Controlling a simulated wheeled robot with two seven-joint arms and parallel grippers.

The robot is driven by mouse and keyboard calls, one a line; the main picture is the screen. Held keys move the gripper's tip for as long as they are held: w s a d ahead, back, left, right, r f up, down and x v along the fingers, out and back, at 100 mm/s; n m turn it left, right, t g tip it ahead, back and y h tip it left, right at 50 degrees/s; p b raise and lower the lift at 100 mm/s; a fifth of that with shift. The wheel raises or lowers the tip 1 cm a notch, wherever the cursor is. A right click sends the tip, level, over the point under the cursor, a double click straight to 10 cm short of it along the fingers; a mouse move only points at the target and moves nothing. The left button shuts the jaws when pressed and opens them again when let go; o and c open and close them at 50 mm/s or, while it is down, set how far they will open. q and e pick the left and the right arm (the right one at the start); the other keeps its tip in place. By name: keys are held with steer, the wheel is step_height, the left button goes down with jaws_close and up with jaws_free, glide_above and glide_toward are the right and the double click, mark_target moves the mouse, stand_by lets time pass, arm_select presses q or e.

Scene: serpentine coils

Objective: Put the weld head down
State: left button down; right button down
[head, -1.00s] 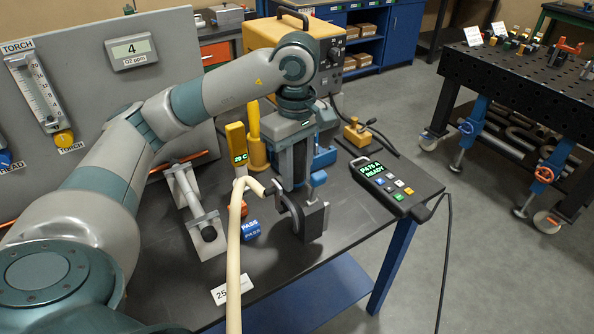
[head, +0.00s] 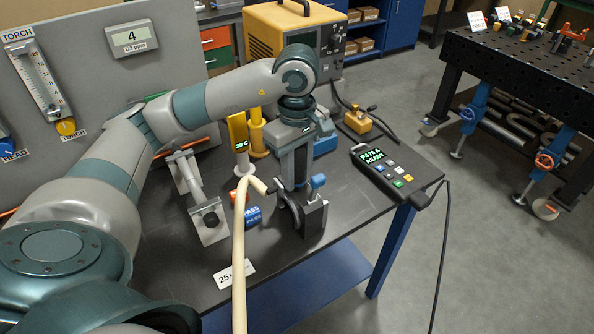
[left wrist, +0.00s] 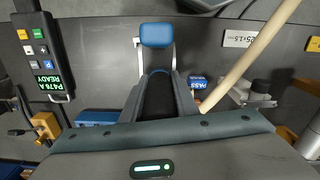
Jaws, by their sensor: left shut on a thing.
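The weld head (head: 314,217) is a dark block with a curved open jaw, a blue lever (head: 318,181) and a cream hose (head: 239,260) running off toward the bottom. My left gripper (head: 300,182) is shut on it from above and holds it upright over the front part of the dark table (head: 330,262). I cannot tell whether its base touches the table. In the left wrist view my fingers (left wrist: 163,98) close around its dark body, with the blue lever (left wrist: 156,35) beyond them. The fingers hide part of the head. My right gripper is out of view.
A metal tube fixture (head: 208,218) stands farther left. A pendant (head: 392,173) lies right. Bare tabletop shows between the head and pendant.

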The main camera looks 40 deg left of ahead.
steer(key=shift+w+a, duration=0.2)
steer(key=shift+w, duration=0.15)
arm_select(q)
steer(key=c, duration=1.4)
jaws_free()
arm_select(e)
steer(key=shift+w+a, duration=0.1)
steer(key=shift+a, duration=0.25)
